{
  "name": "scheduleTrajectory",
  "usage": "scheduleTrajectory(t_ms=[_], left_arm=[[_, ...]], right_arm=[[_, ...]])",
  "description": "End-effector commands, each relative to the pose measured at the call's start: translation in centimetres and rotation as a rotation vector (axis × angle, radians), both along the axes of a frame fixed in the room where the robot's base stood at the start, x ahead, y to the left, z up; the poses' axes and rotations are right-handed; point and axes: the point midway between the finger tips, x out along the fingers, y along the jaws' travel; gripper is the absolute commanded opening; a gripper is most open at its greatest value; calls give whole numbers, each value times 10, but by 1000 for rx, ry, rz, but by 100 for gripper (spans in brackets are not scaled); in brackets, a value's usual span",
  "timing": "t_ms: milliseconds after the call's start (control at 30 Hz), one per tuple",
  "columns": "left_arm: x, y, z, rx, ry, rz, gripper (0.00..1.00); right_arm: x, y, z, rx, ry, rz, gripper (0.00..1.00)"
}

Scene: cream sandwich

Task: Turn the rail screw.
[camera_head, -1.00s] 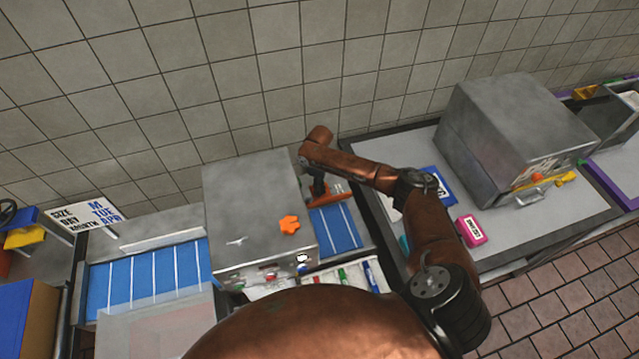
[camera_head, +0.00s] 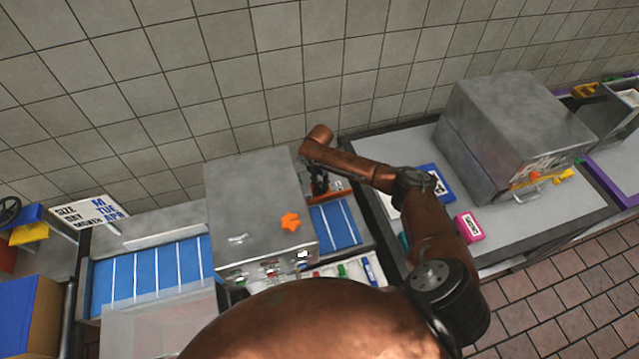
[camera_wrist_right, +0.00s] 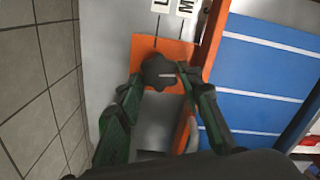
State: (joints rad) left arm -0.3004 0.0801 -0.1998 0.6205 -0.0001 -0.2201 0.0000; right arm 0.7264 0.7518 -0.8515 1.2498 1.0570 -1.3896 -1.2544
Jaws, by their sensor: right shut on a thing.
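The rail screw (camera_wrist_right: 158,70) is a dark, lobed knob with a pale mark, on an orange plate (camera_wrist_right: 168,48) in the right wrist view. My right gripper (camera_wrist_right: 160,79) has its green fingers on either side of this knob and is shut on it. The knob is too small to make out there. My left gripper is in no view.
A blue striped belt (camera_head: 335,226) runs beside the orange rail. The tiled wall (camera_head: 270,70) is close behind. A pink box (camera_head: 468,227) lies on the right table.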

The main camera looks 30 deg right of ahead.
Motion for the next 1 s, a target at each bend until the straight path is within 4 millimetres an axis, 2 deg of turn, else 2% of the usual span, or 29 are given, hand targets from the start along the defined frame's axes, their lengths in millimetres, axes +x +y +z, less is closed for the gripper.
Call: scheduleTrajectory(t_ms=[400, 1000], left_arm=[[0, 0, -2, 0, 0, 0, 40], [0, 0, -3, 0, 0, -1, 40]], right_arm=[[0, 0, 1, 1, -4, 284, 9], [0, 0, 1, 1, -3, 373, 9]])
